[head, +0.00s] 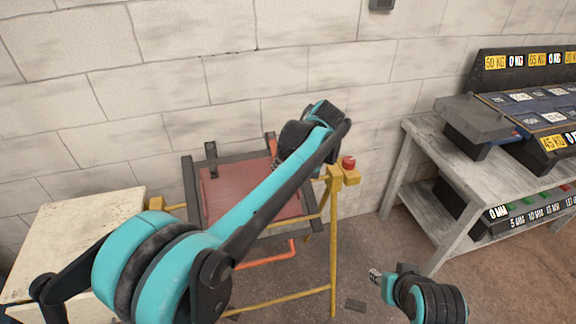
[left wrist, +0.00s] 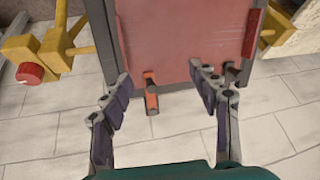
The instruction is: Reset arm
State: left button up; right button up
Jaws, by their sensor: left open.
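My left arm reaches across the head view from the lower left to a reddish panel (head: 222,195) in a dark frame (head: 190,190). My left gripper (left wrist: 160,74) is open and empty in the left wrist view, its two fingers apart in front of the frame's edge. In the head view the arm mostly hides it. An orange clamp (left wrist: 151,98) shows between the fingers, apart from them. A black clamp (left wrist: 232,76) is close by the right finger; contact is unclear. My right gripper (head: 375,275) is low at the right, over the floor, too small to read.
A yellow stand (head: 333,240) holds the frame, with a red button (head: 348,162) at its right. A pale table (head: 80,225) stands left. A grey bench (head: 465,165) with labelled racks stands right. A block wall (head: 170,90) is behind. Some floor is clear between stand and bench.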

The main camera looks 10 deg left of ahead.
pick_arm(q)
jog(key=s+a+f+m+t+h, duration=0.1)
jog(key=s+a+f+m, duration=0.1)
jog(key=s, duration=0.7)
jog(key=s+a+f+m+t+h, duration=0.1)
jog(key=s+a, duration=0.3)
jog(key=s, duration=0.5)
jog(key=s+a+f+m+t+h, duration=0.1)
jog(key=s+a+f+m+h, duration=0.1)
jog(key=s, duration=0.7)
jog(key=shift+s+a+f+m, duration=0.2)
jog(key=shift+a+f+m, duration=0.65)
jog(key=shift+m, duration=0.05)
